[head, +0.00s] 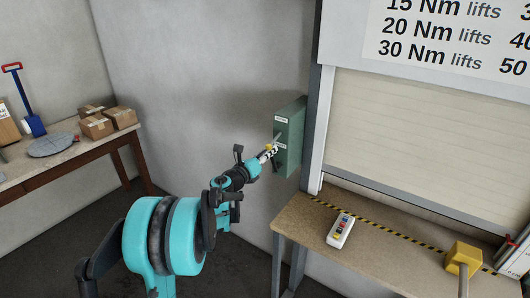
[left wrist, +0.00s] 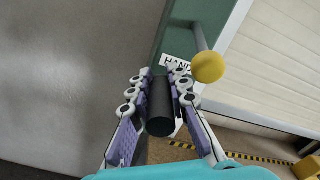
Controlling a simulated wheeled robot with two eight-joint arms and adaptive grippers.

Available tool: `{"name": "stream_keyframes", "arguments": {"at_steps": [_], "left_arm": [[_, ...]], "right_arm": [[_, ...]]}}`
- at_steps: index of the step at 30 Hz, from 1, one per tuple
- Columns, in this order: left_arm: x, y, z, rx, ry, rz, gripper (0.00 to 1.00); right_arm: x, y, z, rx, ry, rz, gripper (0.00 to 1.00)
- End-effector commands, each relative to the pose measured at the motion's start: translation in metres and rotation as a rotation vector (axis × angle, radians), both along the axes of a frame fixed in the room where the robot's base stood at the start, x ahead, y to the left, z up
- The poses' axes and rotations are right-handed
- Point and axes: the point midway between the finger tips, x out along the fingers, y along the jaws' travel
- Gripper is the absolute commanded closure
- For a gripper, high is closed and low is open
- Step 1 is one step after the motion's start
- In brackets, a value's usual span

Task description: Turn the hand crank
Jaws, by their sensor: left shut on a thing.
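The green box (head: 291,135) is mounted on the wall beside the shutter frame, with small white labels on its face. In the left wrist view the green box (left wrist: 180,38) carries a label beginning "HAND", partly hidden. My left gripper (head: 268,153) reaches the front of the box. In the left wrist view its fingers (left wrist: 160,100) are shut on a black cylindrical crank handle (left wrist: 160,112), which points toward the camera. A yellow ball knob (left wrist: 207,67) on a grey rod is just right of the fingers. My right gripper is not in view.
The pale roller shutter (head: 425,140) is right of the box. Below it a wooden bench (head: 300,222) holds a button pendant (head: 341,230) and a yellow block (head: 463,256). A left table (head: 70,158) carries cardboard boxes (head: 96,126). The wall between is bare.

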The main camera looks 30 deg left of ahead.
Motion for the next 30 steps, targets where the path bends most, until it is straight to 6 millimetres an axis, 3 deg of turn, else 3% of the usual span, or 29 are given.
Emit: {"name": "stream_keyframes", "arguments": {"at_steps": [10, 27, 28, 30], "left_arm": [[-0.001, -0.013, 0.002, 0.147, -0.010, -0.004, 1.00], [-0.002, -0.015, 0.001, 0.176, -0.012, -0.005, 1.00], [-0.002, -0.015, 0.001, 0.175, -0.012, -0.005, 0.75], [-0.002, -0.015, 0.002, 0.175, -0.012, -0.005, 0.61]], "right_arm": [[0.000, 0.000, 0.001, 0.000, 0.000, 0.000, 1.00], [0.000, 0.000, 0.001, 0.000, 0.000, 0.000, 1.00], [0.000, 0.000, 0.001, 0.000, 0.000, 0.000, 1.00], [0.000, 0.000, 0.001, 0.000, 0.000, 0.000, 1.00]]}}
